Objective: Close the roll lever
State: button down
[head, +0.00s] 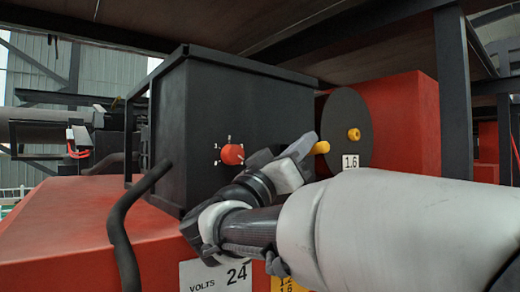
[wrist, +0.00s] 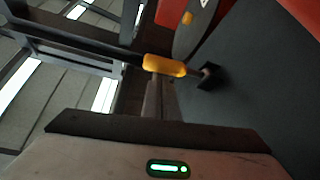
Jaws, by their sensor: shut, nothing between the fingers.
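A lever with a yellow handle (wrist: 165,66) shows in the wrist view. Its thin rod runs right to a small black mount (wrist: 210,78) on a dark grey panel. I take this to be the roll lever. In the head view its yellow end (head: 321,147) shows just right of my gripper (head: 308,145), beside the black box (head: 240,100). My gripper is shut and empty. In the wrist view its fingertips (wrist: 152,82) lie just below the handle's left part. I cannot tell whether they touch it. My gripper hides part of the lever in the head view.
A red knob (head: 232,154) sticks out from the black box's face. A grey disc (head: 348,115) with a yellow knob (head: 354,134) stands behind the lever. A bent black bar (head: 125,215) rises at the left. A dark post (head: 453,90) stands at the right.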

jog(key=shift+d+f+b, duration=0.1)
jog(key=shift+f+b, duration=0.75)
jog(key=shift+f, duration=0.45)
notch_tip(320, 180, up, 10)
jog(key=p, duration=0.1)
dwell(0.7)
